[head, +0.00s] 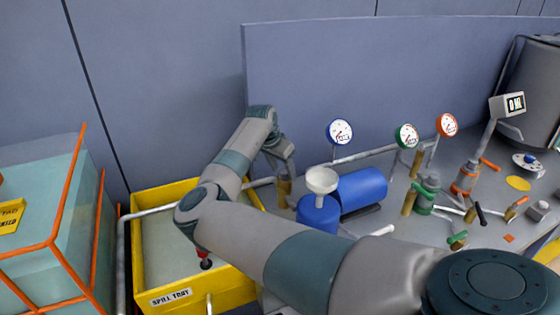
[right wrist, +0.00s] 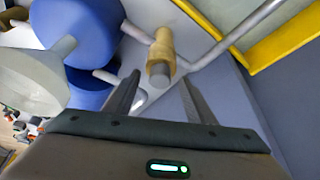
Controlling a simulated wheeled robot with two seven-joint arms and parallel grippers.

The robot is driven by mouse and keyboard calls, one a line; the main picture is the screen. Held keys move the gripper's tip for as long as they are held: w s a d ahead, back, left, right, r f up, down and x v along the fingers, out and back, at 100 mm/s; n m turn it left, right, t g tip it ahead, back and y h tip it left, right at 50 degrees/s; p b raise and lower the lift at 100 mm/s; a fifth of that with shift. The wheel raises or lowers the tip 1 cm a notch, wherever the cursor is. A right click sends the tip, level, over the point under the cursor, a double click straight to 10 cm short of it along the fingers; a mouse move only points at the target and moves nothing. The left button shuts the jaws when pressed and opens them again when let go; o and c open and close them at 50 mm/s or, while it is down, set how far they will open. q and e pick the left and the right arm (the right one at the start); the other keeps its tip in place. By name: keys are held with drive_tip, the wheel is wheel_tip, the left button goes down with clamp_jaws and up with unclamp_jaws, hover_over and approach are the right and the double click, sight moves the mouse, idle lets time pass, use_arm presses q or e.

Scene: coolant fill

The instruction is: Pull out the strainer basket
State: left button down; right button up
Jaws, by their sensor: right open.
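A brass fitting (right wrist: 163,45) with a grey round end sits on the pale pipework in the right wrist view; I take it for the strainer, and cannot tell the basket apart from its body. Nothing is held. My left gripper is out of view.
A white funnel (head: 322,180) on a blue container (head: 318,214) and a blue cylinder (head: 362,190) stand close to the right of the fitting. A yellow spill tray (head: 236,286) lies to the left. Gauges, valves and pipes fill the bench farther right.

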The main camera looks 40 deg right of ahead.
drive_tip(key=shift+d+f, duration=0.1)
drive_tip(key=shift+f, duration=0.2)
drive_tip(key=shift+c, duration=0.4)
drive_tip(key=c, duration=1)
drive_tip(key=o, duration=0.4)
drive_tip(key=shift+c, duration=1.3)
drive_tip(key=shift+r+p, duration=0.4)
drive_tip(key=shift+r+p, duration=3.2)
drive_tip(key=shift+r, duration=0.5)
